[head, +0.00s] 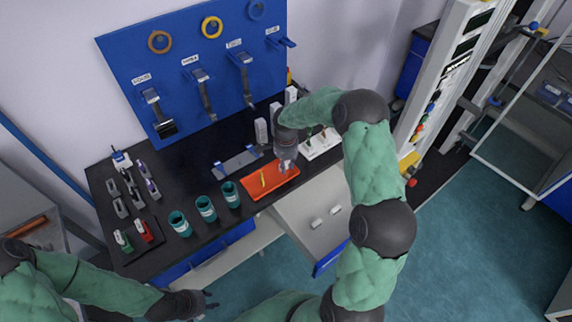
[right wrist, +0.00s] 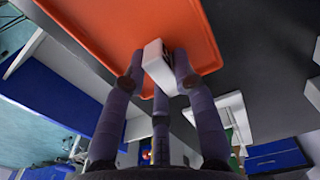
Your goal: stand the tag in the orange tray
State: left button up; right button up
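The orange tray (head: 252,191) lies on the black bench near its right front edge. In the right wrist view the tray (right wrist: 110,25) fills the upper middle. My right gripper (head: 286,162) is over the tray's right part. In the right wrist view its fingers (right wrist: 160,78) are shut on a white block-like tag (right wrist: 157,62). The tag is at the tray's surface or just above it; I cannot tell if they touch. My left gripper (head: 209,299) is low in front of the bench, empty, its fingers apart.
A yellow item (head: 262,179) stands or lies in the tray's left part. Several teal cups (head: 206,208) stand left of the tray. A grey-blue plate (head: 238,162) lies behind it, and a white rack (head: 320,145) stands to the right. White boxes (head: 261,131) stand behind.

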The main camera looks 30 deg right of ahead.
aim_at(286, 164)
jog(key=shift+r, duration=0.15)
notch_tip(286, 164, up, 12)
jog(key=p, duration=0.2)
dwell(0.5)
dwell(0.5)
